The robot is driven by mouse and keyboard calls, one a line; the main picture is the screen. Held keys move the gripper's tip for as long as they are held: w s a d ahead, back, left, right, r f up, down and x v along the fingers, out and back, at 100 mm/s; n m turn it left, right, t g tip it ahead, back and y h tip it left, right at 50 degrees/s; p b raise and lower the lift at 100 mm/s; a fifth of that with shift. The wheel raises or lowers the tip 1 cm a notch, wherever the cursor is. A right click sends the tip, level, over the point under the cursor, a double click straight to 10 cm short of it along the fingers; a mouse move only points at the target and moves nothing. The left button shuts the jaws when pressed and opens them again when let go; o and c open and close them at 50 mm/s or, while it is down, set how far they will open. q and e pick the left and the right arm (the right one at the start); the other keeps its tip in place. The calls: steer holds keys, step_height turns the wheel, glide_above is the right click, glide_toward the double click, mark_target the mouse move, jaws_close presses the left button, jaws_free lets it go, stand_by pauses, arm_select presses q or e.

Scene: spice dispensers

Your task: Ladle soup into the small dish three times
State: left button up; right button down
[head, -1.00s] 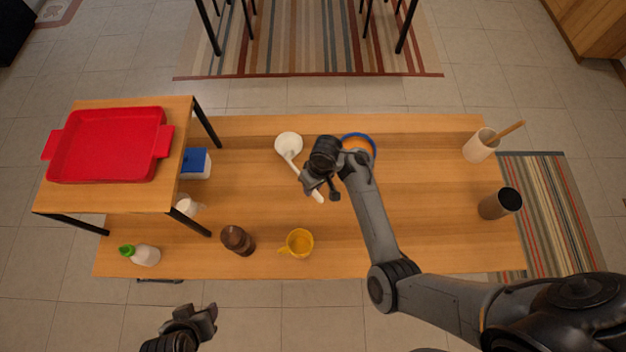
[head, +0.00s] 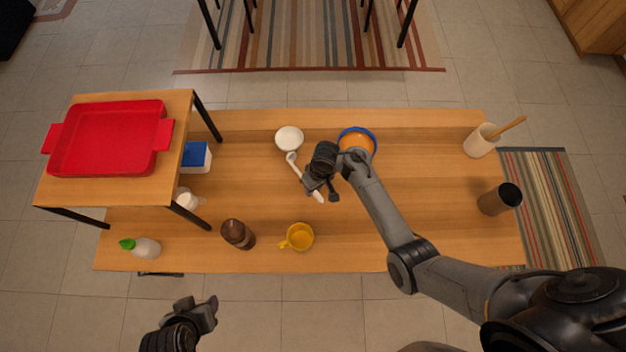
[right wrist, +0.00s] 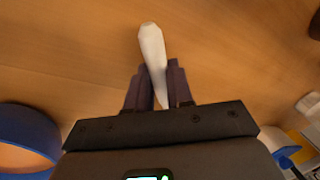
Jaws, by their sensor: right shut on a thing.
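The small white dish (head: 289,138) stands at the back middle of the table in the head view. The bowl (head: 358,135) with a blue rim holds orange soup and stands to its right, partly covered by my right arm. My right gripper (head: 320,188) is shut on the handle of the white ladle (head: 292,158). The ladle's head lies just in front of the dish in the picture; its contents are too small to tell. The right wrist view shows the ladle's handle (right wrist: 153,50) between the fingers. My left gripper (head: 198,309) is empty, off the table's front edge.
A yellow cup (head: 298,236) and a brown bottle (head: 238,234) stand near the table's front edge. A beige holder (head: 479,143) and a dark cylinder (head: 499,199) stand at the right. A red tray (head: 105,140) rests on a raised shelf at the left.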

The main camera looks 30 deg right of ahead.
stand_by(0.3)
steer(key=c, duration=0.9)
jaws_free()
steer(key=shift+f, duration=0.1)
